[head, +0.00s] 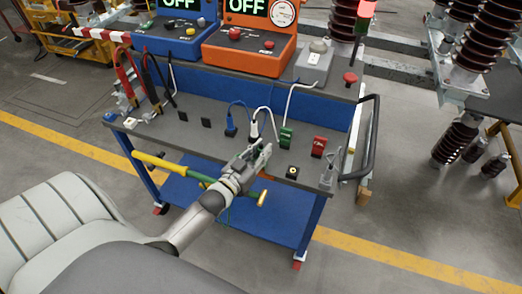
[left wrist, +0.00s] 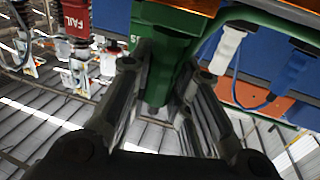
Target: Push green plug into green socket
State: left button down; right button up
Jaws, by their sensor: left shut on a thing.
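My left gripper (head: 258,158) reaches over the front of the blue cart's dark top. In the left wrist view its two fingers (left wrist: 165,100) are shut on a green plug (left wrist: 174,52). A green cable (left wrist: 270,22) curves off to the right beside the plug. A green block (head: 286,138) stands on the cart top, just right of and beyond the gripper in the head view. I cannot tell the green socket apart from the plug and block, nor whether plug and socket touch. My right gripper is not in view.
A white plug (left wrist: 232,42) and a blue plug (left wrist: 292,75) are close beside the held plug. A red block (head: 319,147) is right of the green one. Orange (head: 250,48) and blue (head: 165,38) consoles stand behind. A yellow-green rod (head: 175,165) lies along the cart's front.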

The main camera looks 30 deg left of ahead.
pick_arm(q)
jog(key=c, duration=1.3)
grip_release()
jog(key=shift+s, duration=0.1)
jog(key=s, duration=1.1)
jog(key=shift+s+a, duration=0.15)
jog(key=shift+s, duration=0.25)
